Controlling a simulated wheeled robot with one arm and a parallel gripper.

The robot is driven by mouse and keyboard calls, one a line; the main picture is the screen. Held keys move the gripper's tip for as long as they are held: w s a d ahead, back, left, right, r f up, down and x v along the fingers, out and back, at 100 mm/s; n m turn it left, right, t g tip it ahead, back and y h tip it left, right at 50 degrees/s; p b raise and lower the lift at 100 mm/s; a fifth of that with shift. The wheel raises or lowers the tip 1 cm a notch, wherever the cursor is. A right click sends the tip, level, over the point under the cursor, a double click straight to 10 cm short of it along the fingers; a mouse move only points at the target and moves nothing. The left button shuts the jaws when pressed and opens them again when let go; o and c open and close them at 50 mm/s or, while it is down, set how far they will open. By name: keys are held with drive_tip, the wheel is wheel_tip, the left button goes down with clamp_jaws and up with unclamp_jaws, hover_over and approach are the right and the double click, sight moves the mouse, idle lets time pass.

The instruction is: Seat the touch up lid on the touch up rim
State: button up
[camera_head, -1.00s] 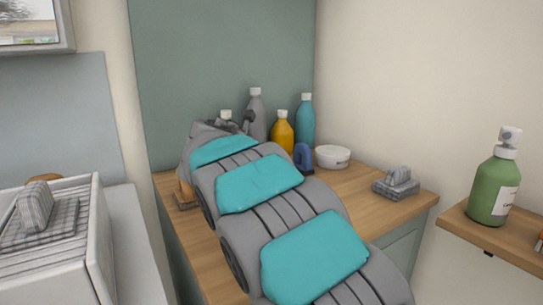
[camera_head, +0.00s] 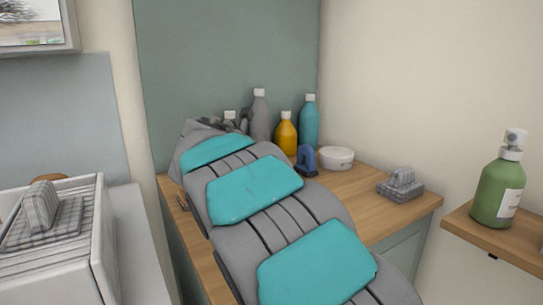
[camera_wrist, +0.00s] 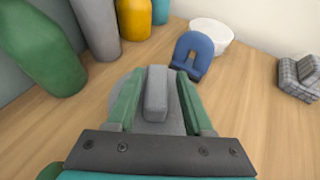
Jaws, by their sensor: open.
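In the wrist view, a grey round disc with an upright grey bar handle (camera_wrist: 156,92) lies on the wooden counter; it looks like the touch up lid. My gripper (camera_wrist: 158,76) is open, with one green finger on each side of the handle and a gap visible around it. The fingers hide part of the disc. I cannot tell which thing is the touch up rim; a white round tub (camera_wrist: 212,36) stands beyond, and it also shows in the head view (camera_head: 337,158). My arm hides the disc and fingertips in the head view.
A blue arched object (camera_wrist: 192,55) stands just beyond my fingers. Green (camera_wrist: 42,45), grey (camera_wrist: 98,28) and yellow (camera_wrist: 133,18) bottles stand along the back left. A grey checkered block (camera_head: 400,186) sits at the right. Counter between it and the tub is clear.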

drive_tip(key=shift+s+a+r, duration=0.1)
drive_tip(key=shift+s+a, duration=0.05)
drive_tip(key=shift+s, duration=0.05)
drive_tip(key=o, duration=0.6)
drive_tip(key=shift+c, duration=0.2)
drive_tip(key=c, duration=0.6)
drive_tip(key=shift+o, duration=0.2)
drive_tip(key=v, duration=0.9)
idle(0.5)
